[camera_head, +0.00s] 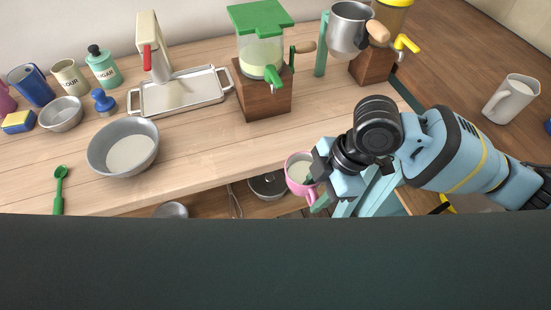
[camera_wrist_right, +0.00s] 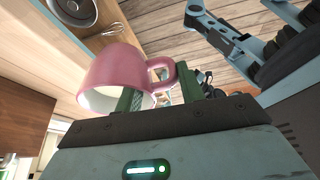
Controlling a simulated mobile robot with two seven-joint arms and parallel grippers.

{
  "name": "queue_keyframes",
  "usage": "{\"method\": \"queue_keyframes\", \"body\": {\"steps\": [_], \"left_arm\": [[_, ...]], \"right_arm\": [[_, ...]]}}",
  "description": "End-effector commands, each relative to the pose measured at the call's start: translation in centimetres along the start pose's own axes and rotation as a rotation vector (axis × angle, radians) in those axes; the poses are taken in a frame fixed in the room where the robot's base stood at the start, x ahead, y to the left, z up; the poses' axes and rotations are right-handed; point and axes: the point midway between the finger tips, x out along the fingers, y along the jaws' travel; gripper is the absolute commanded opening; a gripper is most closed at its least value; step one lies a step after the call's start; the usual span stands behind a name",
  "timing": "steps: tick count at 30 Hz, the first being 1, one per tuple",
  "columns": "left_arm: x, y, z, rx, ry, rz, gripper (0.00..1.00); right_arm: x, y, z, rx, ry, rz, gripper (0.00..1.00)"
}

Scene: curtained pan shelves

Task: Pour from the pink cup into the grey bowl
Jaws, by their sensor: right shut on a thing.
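The pink cup (camera_head: 292,173) is held in the air near the counter's front edge, with something pale showing inside. My right gripper (camera_head: 312,182) is shut on the cup at its handle side. In the right wrist view the pink cup (camera_wrist_right: 118,75) shows beside the dark green fingers (camera_wrist_right: 160,97), its handle between them. The large grey bowl (camera_head: 98,150) stands on the counter at the left, well away from the cup, with a pale bottom or content. A smaller grey bowl (camera_head: 61,115) stands behind it. My left gripper is not in view.
A white tray (camera_head: 180,92) with a red-handled device, a green-topped dispenser (camera_head: 260,60) and a steel cup (camera_head: 347,28) stand at the back. A green spoon (camera_head: 60,185) lies at the far left. The counter (camera_head: 200,150) between large bowl and cup is clear. Pans show below the edge.

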Motion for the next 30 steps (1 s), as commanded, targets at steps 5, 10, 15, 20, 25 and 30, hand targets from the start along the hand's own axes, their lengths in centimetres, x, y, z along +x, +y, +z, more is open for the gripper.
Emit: {"method": "queue_keyframes", "body": {"steps": [5,10,15,20,25,30], "left_arm": [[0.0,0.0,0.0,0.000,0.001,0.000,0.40],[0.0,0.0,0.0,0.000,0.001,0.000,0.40],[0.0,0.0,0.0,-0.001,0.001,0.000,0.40],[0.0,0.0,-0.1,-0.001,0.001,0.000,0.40],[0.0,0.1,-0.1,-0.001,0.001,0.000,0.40],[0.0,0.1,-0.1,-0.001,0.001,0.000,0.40]], "right_arm": [[-1.0,0.5,1.9,0.215,-0.001,0.093,0.00],[-2.5,1.2,4.2,0.524,0.000,0.224,0.00],[-4.1,1.8,6.3,0.825,0.001,0.350,0.00],[-5.8,2.3,8.2,1.108,0.001,0.469,0.00],[-7.6,2.7,9.9,1.387,0.003,0.584,0.00],[-8.9,2.8,11.2,1.585,0.002,0.663,0.00]]}}
